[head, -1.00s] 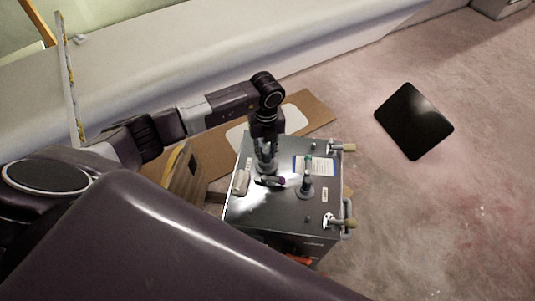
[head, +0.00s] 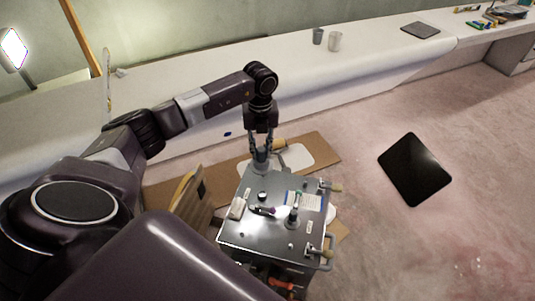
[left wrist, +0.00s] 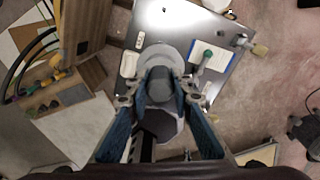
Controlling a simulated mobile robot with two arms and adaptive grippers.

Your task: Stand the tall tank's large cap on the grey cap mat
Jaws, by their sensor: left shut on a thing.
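My left gripper (head: 261,148) is shut on a grey round cap (head: 261,157), held upright above the far edge of the metal tank's top (head: 262,229). In the left wrist view the cap (left wrist: 159,87) sits between the fingertips (left wrist: 158,78), its wider round part beyond them. A dark round opening (head: 262,197) shows in the tank top, apart from the cap. A flat dark grey piece (head: 420,29) lies on the white bench and looks like the mat; I cannot be sure. My right gripper is not in view.
Valves with tan handles (head: 328,252) stick out at the tank's right side. A small fitting (head: 294,215) stands on its top.

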